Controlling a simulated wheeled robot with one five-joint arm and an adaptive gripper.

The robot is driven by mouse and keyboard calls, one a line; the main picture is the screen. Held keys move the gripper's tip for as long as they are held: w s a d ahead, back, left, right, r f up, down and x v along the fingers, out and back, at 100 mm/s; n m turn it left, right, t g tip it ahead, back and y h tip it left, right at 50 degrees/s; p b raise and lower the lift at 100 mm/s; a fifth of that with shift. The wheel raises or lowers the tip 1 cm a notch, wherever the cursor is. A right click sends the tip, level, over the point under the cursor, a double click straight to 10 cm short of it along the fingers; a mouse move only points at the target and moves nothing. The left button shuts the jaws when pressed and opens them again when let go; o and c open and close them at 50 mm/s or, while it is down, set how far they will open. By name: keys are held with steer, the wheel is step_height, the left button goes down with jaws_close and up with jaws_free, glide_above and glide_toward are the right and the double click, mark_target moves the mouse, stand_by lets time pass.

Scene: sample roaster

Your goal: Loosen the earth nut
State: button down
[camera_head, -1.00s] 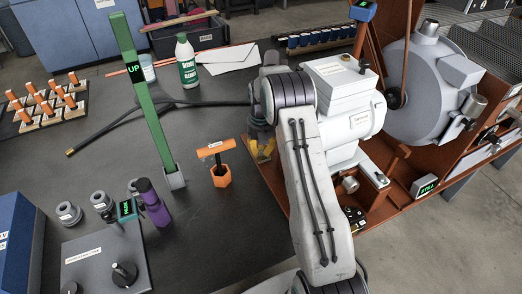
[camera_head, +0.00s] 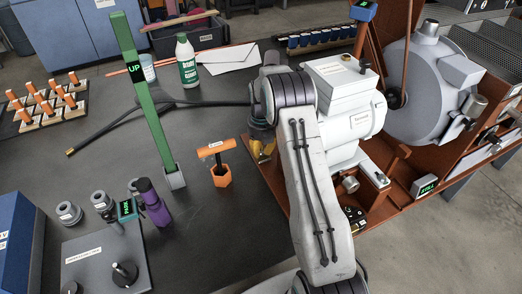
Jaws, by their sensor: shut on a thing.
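My gripper (camera_head: 262,150), with yellow fingertips, is low at the left edge of the roaster's brown base (camera_head: 281,195), beside the white motor housing. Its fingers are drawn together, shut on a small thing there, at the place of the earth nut. The nut itself is hidden by the fingers and my arm, so I cannot see its thread or how tight it sits. The roaster (camera_head: 415,85), a grey drum with a white housing (camera_head: 350,115), stands right of my arm. A display on its base reads STILL (camera_head: 424,188).
An orange T-handled tool (camera_head: 216,148) stands in an orange hexagonal holder (camera_head: 221,177) left of my gripper. A green upright lever (camera_head: 145,100) reads UP. A purple bottle (camera_head: 153,203), a dark cable (camera_head: 190,104) and a green-labelled bottle (camera_head: 187,65) are on the dark table (camera_head: 200,255).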

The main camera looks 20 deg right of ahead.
mark_target(262, 149)
steer(key=c, duration=1.2)
jaws_free()
steer(key=shift+s+d+f, duration=0.1)
steer(key=shift+s+d, duration=0.1)
steer(key=shift+w, duration=0.1)
steer(key=shift+r, duration=0.4)
step_height(262, 149, up, 11)
steer(key=shift+r, duration=0.15)
steer(key=shift+a, duration=0.1)
